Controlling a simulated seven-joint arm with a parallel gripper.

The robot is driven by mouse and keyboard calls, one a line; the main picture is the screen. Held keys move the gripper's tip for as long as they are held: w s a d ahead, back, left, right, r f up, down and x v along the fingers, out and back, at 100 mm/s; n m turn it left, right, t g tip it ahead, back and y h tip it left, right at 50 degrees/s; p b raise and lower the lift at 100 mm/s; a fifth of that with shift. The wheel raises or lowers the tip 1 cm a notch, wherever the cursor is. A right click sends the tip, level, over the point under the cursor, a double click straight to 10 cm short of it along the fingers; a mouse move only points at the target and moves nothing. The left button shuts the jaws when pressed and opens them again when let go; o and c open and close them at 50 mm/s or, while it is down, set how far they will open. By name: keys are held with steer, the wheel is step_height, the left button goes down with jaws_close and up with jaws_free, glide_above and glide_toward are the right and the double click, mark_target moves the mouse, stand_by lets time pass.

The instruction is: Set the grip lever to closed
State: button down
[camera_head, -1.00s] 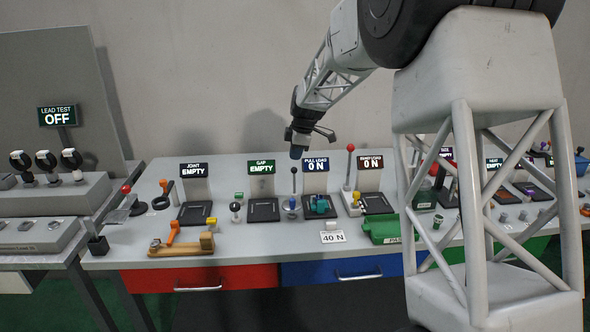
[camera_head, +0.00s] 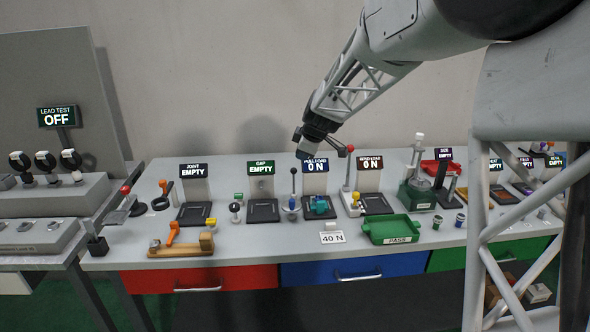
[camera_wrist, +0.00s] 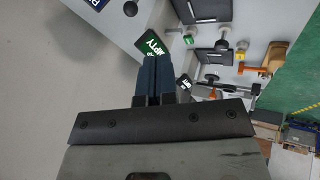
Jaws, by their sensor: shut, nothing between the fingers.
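No part carries a readable grip lever label. At the PULL LOAD station, an upright lever with a dark knob (camera_head: 293,171) and bluish base stands left of a black plate (camera_head: 333,205) holding a teal fixture (camera_head: 319,205). The station's display (camera_head: 315,165) reads 0 N and is partly covered by my gripper. A taller red-knobbed lever (camera_head: 350,148) stands to the right, by a second load display (camera_head: 370,162) reading 0 N. My gripper (camera_head: 304,153) appears above and behind the dark-knobbed lever, apart from it. In the wrist view its blue fingers (camera_wrist: 152,80) are shut and empty.
A green PASS tray (camera_head: 390,243) and a 40 N card (camera_head: 333,237) lie toward the front. An orange-handled wooden fixture (camera_head: 182,247) sits front left. JOINT (camera_head: 193,170) and GAP (camera_head: 261,168) displays read EMPTY.

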mark_target(295, 169)
steer(key=shift+w+f, duration=0.1)
steer(key=shift+f, duration=0.05)
steer(key=shift+w+d+r+x, duration=0.2)
steer(key=shift+w+x, duration=0.2)
steer(key=shift+x, duration=1.65)
steer(key=shift+w+d+r+x, duration=0.1)
steer(key=shift+w+d+x, duration=0.25)
steer(key=shift+x, duration=1.65)
steer(key=shift+w+d+r+x, duration=0.15)
steer(key=shift+w+x, duration=0.35)
steer(key=shift+x, duration=1.55)
steer(key=shift+w+r, duration=0.1)
steer(key=shift+w, duration=0.1)
steer(key=shift+w+g, duration=1.25)
steer(key=shift+g, duration=0.05)
steer(key=shift+w+f, duration=0.2)
steer(key=shift+w, duration=0.75)
steer(key=shift+w+f, duration=0.2)
steer(key=shift+w, duration=0.75)
